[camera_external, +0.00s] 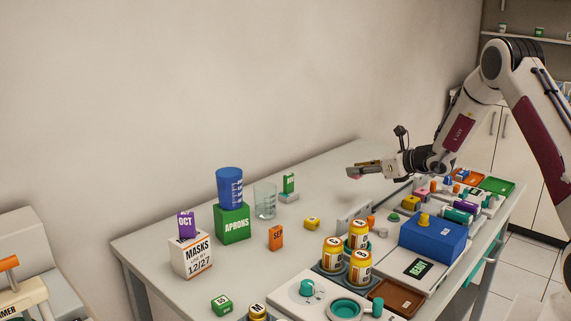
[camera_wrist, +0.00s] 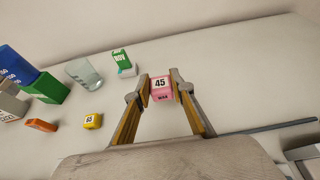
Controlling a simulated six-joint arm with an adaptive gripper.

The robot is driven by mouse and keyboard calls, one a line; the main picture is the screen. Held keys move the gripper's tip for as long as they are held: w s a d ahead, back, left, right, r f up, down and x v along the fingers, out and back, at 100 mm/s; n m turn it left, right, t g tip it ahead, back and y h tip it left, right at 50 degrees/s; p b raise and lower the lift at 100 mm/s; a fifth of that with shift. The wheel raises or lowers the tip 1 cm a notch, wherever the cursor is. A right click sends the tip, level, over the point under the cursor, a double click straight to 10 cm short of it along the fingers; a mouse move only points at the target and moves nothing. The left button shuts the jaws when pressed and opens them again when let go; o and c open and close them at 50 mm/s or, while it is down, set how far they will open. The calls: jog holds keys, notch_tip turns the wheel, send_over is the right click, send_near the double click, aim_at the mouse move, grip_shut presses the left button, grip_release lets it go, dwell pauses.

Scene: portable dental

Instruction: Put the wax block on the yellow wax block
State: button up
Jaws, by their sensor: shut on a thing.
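My gripper (camera_external: 352,172) is above the table toward its back edge, right of the small yellow block. It is shut on a pink wax block marked 45 (camera_wrist: 160,89), held between the two fingertips in the wrist view. In the external view only a bit of pink shows under the fingertips. The yellow wax block (camera_external: 312,223) sits on the table in front of and to the left of my gripper. In the wrist view this yellow block, marked 65 (camera_wrist: 93,121), lies left of the fingers, apart from them, with its top bare.
An orange block (camera_external: 276,237), a clear glass (camera_external: 265,201), a green box (camera_external: 233,222) under a blue cup (camera_external: 229,187), and a small green block on a white piece (camera_external: 289,186) stand around the yellow block. Pill bottles (camera_external: 333,254) and trays crowd the front right.

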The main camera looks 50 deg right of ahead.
jog(key=shift+f, duration=2.55)
jog(key=shift+f, duration=1.9)
jog(key=shift+f, duration=0.15)
jog(key=o, duration=0.6)
jog(key=shift+v, duration=3.85)
jog(key=shift+w+r, duration=0.1)
jog(key=shift+r, duration=0.15)
